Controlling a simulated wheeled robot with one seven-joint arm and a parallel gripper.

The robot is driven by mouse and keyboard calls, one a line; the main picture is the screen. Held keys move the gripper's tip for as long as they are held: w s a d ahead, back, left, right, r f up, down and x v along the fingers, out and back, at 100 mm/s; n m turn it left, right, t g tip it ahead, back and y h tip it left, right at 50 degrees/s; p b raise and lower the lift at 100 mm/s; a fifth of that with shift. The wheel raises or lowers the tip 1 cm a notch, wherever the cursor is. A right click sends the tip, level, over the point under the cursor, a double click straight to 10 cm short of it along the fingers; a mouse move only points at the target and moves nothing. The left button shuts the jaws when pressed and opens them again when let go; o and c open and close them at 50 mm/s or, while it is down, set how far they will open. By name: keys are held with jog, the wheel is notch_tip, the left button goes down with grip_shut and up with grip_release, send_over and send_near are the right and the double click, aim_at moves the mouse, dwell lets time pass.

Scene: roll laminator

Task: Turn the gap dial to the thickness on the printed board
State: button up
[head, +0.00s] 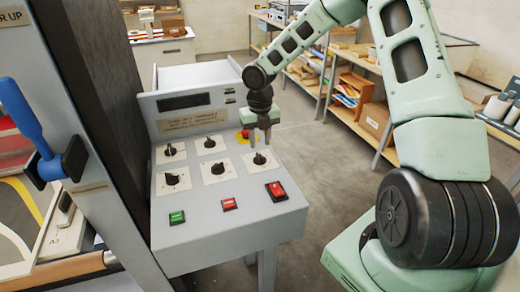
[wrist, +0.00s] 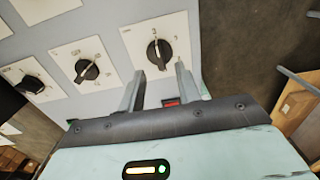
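The sloped grey control panel (head: 240,215) carries several black dials on white square plates. The front-row right dial (head: 259,158) is under my gripper (head: 260,143). In the wrist view this dial (wrist: 158,53) has printed numbers, a 3 at its top, and its knob stands nearly upright in the picture. My gripper (wrist: 160,70) is open, its two fingers apart with nothing held between them. The tips appear close to the dial; contact cannot be told. Which dial sets the gap cannot be read. A label plate (head: 194,120) on the panel's upright back has illegible print.
The front middle dial (head: 218,168) and front left dial (head: 172,180) are close by. A red-and-yellow button (head: 243,135) is behind. A blue-handled lever (head: 25,125) stands left.

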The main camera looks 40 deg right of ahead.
aim_at(260, 155)
jog(key=shift+f+p, duration=0.35)
jog(key=shift+f, duration=2.15)
grip_shut()
